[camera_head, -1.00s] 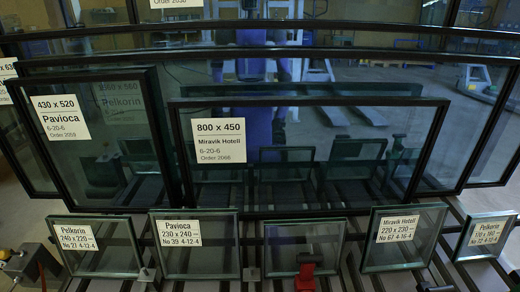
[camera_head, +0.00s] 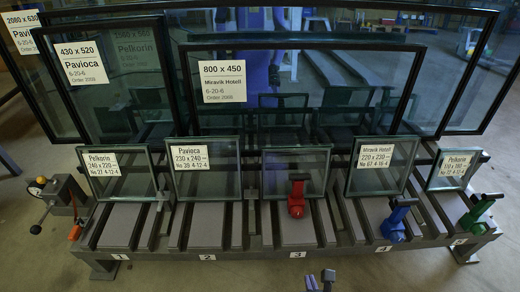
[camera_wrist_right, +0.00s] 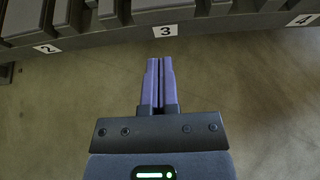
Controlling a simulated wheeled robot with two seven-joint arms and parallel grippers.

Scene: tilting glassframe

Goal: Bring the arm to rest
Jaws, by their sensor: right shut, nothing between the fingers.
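My right gripper (camera_head: 320,281) shows at the bottom edge of the head view, in front of the rack near the label 3. In the right wrist view my right gripper (camera_wrist_right: 160,62) has its two purple fingers together with nothing between them. It is apart from the rack (camera_wrist_right: 110,40), over bare floor. My left gripper is in neither view.
The rack (camera_head: 270,243) holds several glass panes; a large pane (camera_head: 330,75) labelled 800 x 450 stands behind smaller ones. A red clamp (camera_head: 297,197), a blue clamp (camera_head: 396,221) and a green clamp (camera_head: 479,213) stand at the front. The floor (camera_head: 200,277) in front is clear.

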